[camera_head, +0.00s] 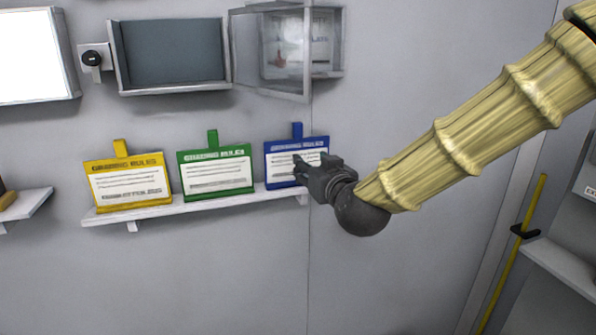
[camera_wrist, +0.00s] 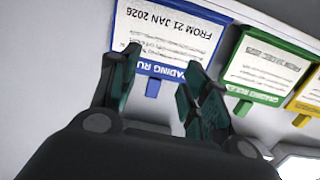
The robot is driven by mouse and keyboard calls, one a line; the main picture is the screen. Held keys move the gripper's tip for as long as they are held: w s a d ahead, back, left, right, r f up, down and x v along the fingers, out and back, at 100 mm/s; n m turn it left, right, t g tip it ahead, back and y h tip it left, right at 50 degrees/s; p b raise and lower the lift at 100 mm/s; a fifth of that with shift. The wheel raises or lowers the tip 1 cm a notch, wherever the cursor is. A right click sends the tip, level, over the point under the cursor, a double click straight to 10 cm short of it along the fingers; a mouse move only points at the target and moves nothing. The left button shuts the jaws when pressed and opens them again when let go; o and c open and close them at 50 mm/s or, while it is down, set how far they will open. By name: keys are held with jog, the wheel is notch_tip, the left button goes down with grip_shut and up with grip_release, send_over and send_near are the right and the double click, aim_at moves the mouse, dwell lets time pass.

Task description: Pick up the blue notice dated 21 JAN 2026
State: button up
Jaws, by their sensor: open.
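The blue notice (camera_head: 284,177) stands at the right end of the wall shelf, headed "GRADING RULES", with a blue tab on top. In the wrist view the blue notice (camera_wrist: 165,38) appears upside down and reads "FROM 21 JAN 2026". My gripper (camera_head: 300,166) is in front of its right part in the head view and hides some of its text. In the wrist view my gripper (camera_wrist: 165,60) is open, its fingers on either side of the blue tab (camera_wrist: 153,88). I cannot tell whether the fingers touch the notice.
A green notice (camera_head: 216,171) and a yellow notice (camera_head: 128,182) stand to the left on the same white shelf (camera_head: 160,211). Above hang a grey open box (camera_head: 172,52) and a clear-doored case (camera_head: 272,50). The wall right of the shelf is bare.

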jog(key=t, duration=0.1)
send_near(299, 128)
jog(key=shift+p+x, duration=1)
jog(key=shift+x, duration=2.15)
jog(key=shift+p+x, duration=1.15)
jog(key=shift+x, duration=0.5)
jog(key=shift+p+x, duration=0.3)
jog(key=shift+x, duration=0.65)
jog(key=shift+f, duration=0.1)
grip_shut()
